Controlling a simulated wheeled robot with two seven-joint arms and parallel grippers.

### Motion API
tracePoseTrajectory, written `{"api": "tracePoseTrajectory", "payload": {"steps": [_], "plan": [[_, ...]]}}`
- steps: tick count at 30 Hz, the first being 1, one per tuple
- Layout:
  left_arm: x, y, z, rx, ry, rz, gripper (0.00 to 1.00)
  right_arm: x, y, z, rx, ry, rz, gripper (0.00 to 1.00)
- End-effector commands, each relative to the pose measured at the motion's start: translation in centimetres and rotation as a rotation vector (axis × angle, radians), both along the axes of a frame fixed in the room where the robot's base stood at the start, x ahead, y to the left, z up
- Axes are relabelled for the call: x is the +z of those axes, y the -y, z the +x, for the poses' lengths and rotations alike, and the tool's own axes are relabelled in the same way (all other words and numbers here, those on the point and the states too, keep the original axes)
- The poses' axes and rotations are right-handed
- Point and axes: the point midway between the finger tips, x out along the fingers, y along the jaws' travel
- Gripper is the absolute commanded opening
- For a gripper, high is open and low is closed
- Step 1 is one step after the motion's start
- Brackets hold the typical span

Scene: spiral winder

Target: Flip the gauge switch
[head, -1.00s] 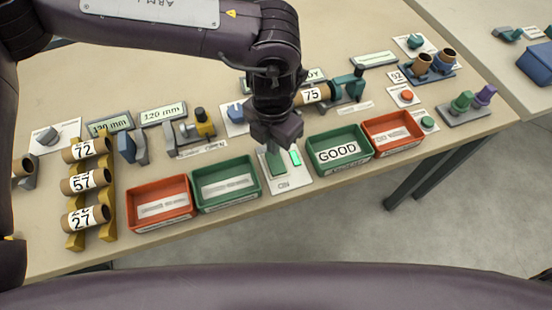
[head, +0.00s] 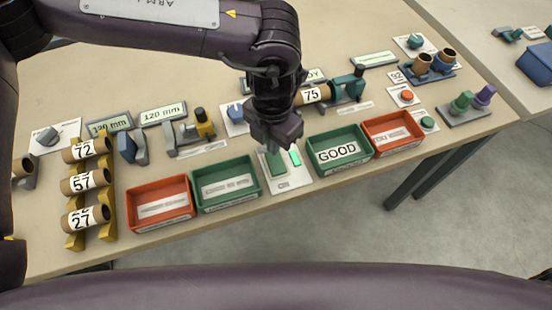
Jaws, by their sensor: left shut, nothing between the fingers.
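A white switch plate (head: 287,182) lies near the table's front edge, between two green bins. It bears a green rocker switch (head: 276,164) and a small bright green lamp or patch (head: 295,158). The plate's label is too small to read, so I cannot tell for sure that this is the gauge switch. My left gripper (head: 271,147) points down at the far end of the rocker, shut and empty. It hides that end, and I cannot tell whether it touches the rocker. My right gripper is out of view.
A green bin (head: 200,207) and a red bin (head: 135,222) stand left of the plate. A "GOOD" green bin (head: 367,165) and a red bin (head: 417,145) stand right. A yellow rack (head: 108,215) holds numbered tubes. A tube marked 75 (head: 312,96) lies behind my gripper.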

Motion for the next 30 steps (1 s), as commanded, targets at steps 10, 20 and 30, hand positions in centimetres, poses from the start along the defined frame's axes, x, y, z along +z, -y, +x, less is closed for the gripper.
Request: {"api": "tracePoseTrajectory", "payload": {"steps": [10,20,30], "plan": [[-0.2,0.0,0.0,0.000,0.000,0.000,0.00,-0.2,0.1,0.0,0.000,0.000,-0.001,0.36],[-0.7,0.0,0.0,0.000,0.000,0.000,0.00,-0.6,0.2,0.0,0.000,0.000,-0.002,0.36],[-1.2,0.0,0.0,0.000,0.000,0.000,0.00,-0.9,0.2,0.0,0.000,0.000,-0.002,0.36]]}}
